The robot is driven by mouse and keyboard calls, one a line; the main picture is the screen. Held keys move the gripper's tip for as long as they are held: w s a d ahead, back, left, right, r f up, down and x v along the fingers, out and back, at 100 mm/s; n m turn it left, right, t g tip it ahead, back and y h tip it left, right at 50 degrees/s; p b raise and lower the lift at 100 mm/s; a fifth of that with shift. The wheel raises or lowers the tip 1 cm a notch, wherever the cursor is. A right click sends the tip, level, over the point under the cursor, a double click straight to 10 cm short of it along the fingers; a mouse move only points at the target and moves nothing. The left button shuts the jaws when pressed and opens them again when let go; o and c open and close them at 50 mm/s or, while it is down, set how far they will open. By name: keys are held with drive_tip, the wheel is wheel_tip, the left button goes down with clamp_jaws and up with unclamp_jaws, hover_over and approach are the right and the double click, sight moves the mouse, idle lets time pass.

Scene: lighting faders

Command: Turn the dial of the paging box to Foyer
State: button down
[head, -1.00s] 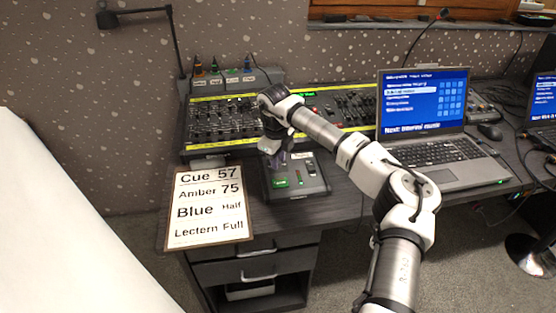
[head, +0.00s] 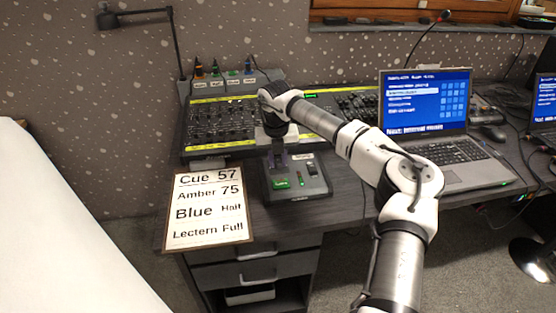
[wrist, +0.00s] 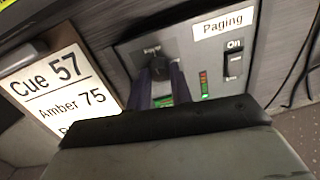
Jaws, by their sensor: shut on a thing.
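The paging box (head: 312,185) is a dark grey box on the desk in front of the mixing desk. In the wrist view its grey face (wrist: 212,60) carries a "Paging" label, an "On" rocker switch (wrist: 235,67) and a small column of lights. My gripper (head: 279,160) points down over the box's left part. Its two dark fingers (wrist: 164,88) are shut on the dial, which they mostly hide. A small label above the dial is too blurred to read. A green display (head: 281,183) below the dial is lit, but its word cannot be read.
A cue card (head: 208,210) lies left of the box. The mixing desk (head: 222,120) stands behind, with several coloured plugs above it. A laptop (head: 425,100) stands to the right. Cables (wrist: 303,65) hang right of the box in the wrist view.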

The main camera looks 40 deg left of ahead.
sight(276, 171)
drive_tip(key=shift+m, duration=0.8)
drive_tip(key=c, duration=1.3)
unclamp_jaws()
drive_tip(key=shift+o, duration=0.2)
wheel_tip(276, 171, up, 14)
drive_tip(key=s+b, duration=0.1)
drive_tip(key=shift+d+b, duration=0.2)
drive_tip(key=shift+b, duration=0.1)
drive_tip(key=shift+s+f, duration=0.1)
